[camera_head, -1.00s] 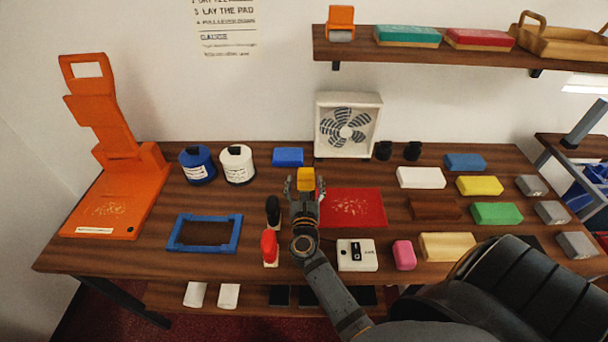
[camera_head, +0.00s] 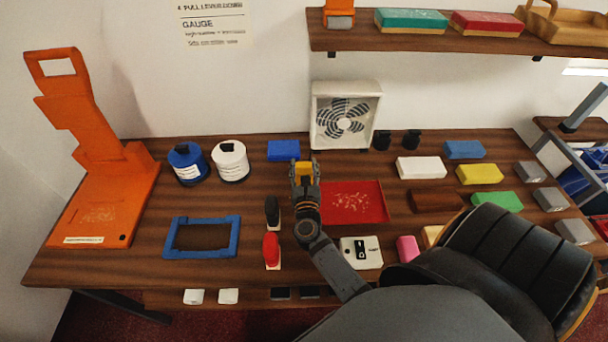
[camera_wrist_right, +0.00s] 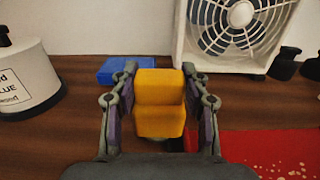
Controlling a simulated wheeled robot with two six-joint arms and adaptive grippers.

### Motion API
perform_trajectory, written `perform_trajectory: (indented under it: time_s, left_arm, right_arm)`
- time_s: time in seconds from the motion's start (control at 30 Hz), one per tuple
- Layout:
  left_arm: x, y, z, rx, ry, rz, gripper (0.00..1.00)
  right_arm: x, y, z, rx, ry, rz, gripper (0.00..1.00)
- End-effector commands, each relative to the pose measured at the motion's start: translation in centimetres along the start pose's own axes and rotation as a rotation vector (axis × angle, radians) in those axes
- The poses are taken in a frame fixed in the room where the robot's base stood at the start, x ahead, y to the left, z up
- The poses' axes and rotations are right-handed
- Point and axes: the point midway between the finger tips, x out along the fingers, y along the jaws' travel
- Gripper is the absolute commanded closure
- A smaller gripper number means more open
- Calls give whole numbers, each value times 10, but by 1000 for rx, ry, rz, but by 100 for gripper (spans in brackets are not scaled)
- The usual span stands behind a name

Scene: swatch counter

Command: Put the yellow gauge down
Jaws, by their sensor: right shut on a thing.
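The yellow gauge (camera_head: 304,170) is a small stepped block. It sits between the fingers of my right gripper (camera_head: 304,176), just behind the left edge of the red tray. In the right wrist view the gauge (camera_wrist_right: 160,104) fills the space between both fingers, and my right gripper (camera_wrist_right: 160,110) is shut on it. Its underside is hidden, so I cannot tell whether it touches the table. My left gripper is in neither view.
A blue block (camera_head: 284,150) lies just behind the gauge, and a white fan (camera_head: 345,115) stands behind to the right. The red tray (camera_head: 372,213) is at the right. White (camera_head: 230,160) and blue (camera_head: 187,163) pots stand left. Bare wood lies between the pots and the gripper.

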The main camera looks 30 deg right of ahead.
Motion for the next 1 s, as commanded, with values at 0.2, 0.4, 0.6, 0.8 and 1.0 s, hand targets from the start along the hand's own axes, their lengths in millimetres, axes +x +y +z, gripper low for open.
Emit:
perform_trajectory:
  time_s: [0.2,0.4,0.6,0.8,1.0]
  left_arm:
    - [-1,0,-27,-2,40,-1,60]
    - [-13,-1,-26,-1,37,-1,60]
    - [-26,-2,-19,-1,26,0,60]
    - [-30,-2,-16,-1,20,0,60]
    - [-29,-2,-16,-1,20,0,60]
  right_arm:
    - [-1,0,-1,0,4,0,96]
    - [-1,0,35,2,1,0,96]
    - [0,0,80,1,0,0,96]
    - [0,0,99,0,1,-1,96]
    - [0,0,99,-1,1,-1,96]
